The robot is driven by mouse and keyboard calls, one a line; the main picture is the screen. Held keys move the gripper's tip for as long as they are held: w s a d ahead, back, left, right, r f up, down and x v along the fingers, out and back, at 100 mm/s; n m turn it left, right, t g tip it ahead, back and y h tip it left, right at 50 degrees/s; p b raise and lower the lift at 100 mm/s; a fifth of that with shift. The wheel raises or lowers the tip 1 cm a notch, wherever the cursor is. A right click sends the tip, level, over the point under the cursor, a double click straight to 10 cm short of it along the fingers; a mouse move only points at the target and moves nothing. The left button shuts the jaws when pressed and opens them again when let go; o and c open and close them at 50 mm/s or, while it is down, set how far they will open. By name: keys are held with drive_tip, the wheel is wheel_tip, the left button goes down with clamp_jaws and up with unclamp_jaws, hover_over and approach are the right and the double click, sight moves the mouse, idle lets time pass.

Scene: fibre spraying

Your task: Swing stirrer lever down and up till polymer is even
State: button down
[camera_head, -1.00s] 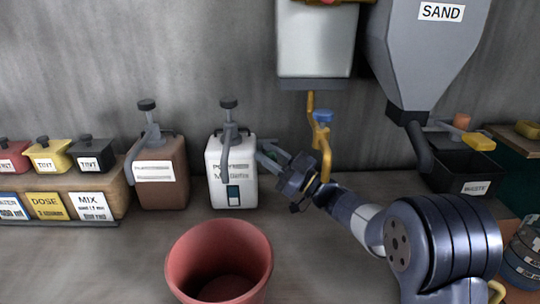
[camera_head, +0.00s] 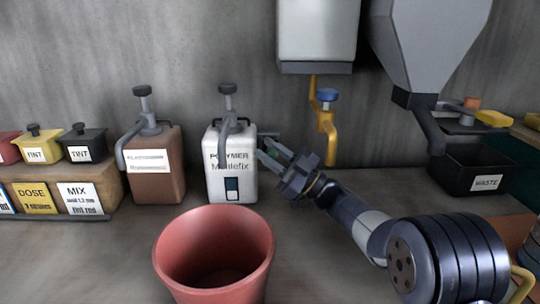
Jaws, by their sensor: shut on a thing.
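The polymer container (camera_head: 216,180) is a white jug labelled POLYMER, with a dark level window (camera_head: 232,188) low on its front and a grey pump with a bent spout on top. The evenness of the polymer inside cannot be made out. My gripper (camera_head: 267,149) is at the jug's right side, with its fingers pointing left toward the upper part. It is shut on the stirrer lever, which is mostly hidden between the fingers; only a small greenish bit shows there.
A red bucket (camera_head: 213,216) stands in front of the jug. A brown pump jug (camera_head: 157,188) is to the left. A yellow tap lever (camera_head: 331,130) with a blue knob hangs just behind and right of my gripper. A black waste bin (camera_head: 455,180) is at the right.

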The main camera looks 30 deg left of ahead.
drive_tip(key=shift+w+d, duration=0.1)
drive_tip(key=shift+w, duration=0.05)
drive_tip(key=c, duration=1.3)
unclamp_jaws()
drive_tip(key=shift+w+f, duration=0.1)
drive_tip(key=shift+f, duration=0.05)
drive_tip(key=shift+c, duration=0.2)
drive_tip(key=shift+o, duration=1.1)
